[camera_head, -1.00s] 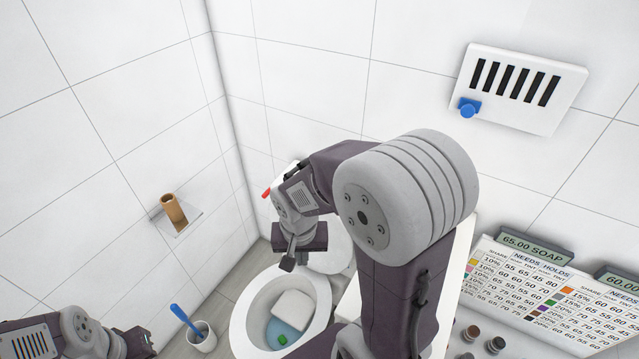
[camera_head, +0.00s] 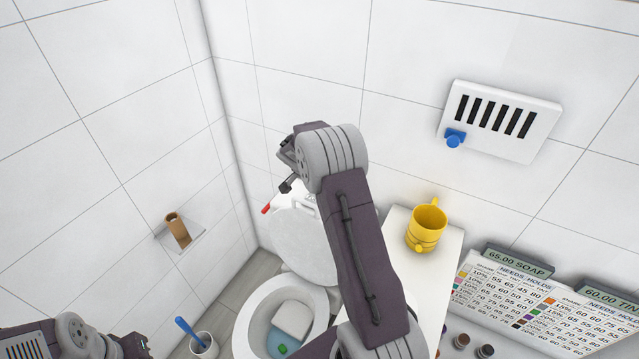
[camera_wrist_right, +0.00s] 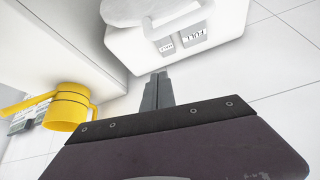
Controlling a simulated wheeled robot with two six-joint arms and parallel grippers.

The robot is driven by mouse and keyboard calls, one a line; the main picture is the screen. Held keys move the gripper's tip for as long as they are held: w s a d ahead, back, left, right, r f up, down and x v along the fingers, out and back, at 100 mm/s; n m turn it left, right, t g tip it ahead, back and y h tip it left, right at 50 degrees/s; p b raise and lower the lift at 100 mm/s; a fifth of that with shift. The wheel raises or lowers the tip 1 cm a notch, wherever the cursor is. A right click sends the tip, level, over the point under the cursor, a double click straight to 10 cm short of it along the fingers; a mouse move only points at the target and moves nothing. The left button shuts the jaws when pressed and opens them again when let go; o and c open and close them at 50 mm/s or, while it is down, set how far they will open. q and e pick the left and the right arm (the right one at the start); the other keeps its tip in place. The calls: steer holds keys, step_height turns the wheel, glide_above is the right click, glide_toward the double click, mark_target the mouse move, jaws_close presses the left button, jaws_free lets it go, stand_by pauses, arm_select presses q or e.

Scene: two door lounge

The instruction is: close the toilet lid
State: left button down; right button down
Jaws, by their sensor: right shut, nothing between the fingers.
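The white toilet lid (camera_head: 303,243) stands raised, leaning back against the cistern behind the bowl. The white toilet seat ring (camera_head: 243,325) below it surrounds the open bowl, with water and a green piece inside. My right gripper (camera_head: 287,186) is above the upper left of the lid, near the cistern top. In the right wrist view its fingers (camera_wrist_right: 157,92) are shut and empty, pointing at the cistern (camera_wrist_right: 190,45) with its two flush buttons. Part of the lid (camera_wrist_right: 135,10) shows at the top there. My left gripper (camera_head: 137,346) is at the lower left, partly cut off.
A yellow can (camera_head: 427,226) stands on a white counter (camera_head: 440,275) right of the toilet. A brush holder (camera_head: 204,346) with a blue-handled brush is left of the bowl. A small wall shelf (camera_head: 183,242) holds a brown roll. A red lever (camera_head: 266,208) is by the cistern.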

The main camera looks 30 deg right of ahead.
steer(key=f, duration=0.1)
steer(key=a+f+p, duration=0.1)
steer(key=a+f, duration=0.1)
steer(key=f, duration=0.1)
steer(key=shift+s, duration=0.25)
steer(key=shift+f, duration=0.1)
